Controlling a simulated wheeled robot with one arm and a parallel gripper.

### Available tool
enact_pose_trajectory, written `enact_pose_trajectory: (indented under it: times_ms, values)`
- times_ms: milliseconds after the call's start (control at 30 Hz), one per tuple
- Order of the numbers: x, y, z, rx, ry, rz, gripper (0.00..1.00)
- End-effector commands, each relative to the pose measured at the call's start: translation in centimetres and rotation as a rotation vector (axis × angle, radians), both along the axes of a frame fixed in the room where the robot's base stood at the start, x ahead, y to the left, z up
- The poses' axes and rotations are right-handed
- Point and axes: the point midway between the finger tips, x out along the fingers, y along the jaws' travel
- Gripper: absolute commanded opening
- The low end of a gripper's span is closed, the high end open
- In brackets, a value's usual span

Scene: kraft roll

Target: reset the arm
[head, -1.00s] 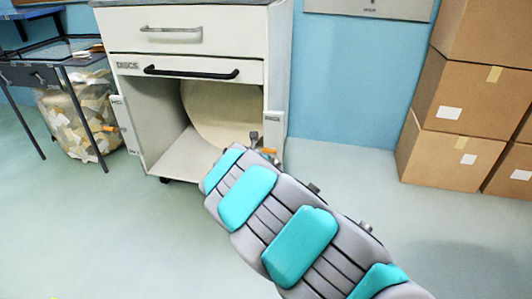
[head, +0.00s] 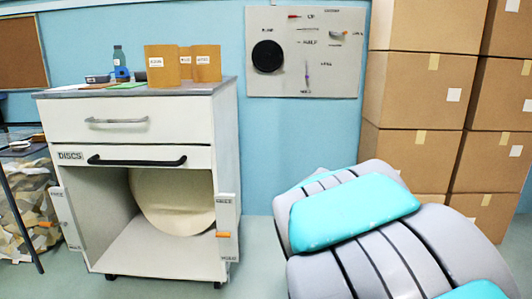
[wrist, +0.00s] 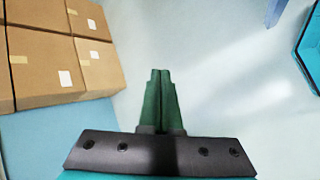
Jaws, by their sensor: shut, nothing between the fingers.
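My gripper (wrist: 160,88) shows in the wrist view with its two green fingers pressed together and nothing between them. It points over bare pale floor, with stacked boxes to its left. In the head view my grey and turquoise arm fills the lower right, and the gripper itself is not visible there.
A white cabinet (head: 160,132) stands at left in the head view, its lower bay open with a large round cream disc (head: 173,200) inside. Cardboard boxes (head: 413,90) are stacked at right. Pale floor (wrist: 225,90) is clear.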

Motion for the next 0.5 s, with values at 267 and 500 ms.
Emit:
enact_pose_trajectory:
  times_ms: [267,500]
  values:
    - [-15.1,2.0,-3.3,0.378,-0.005,-0.477,0.00]
    - [-24.9,8.0,-5.3,0.626,0.074,-0.761,0.00]
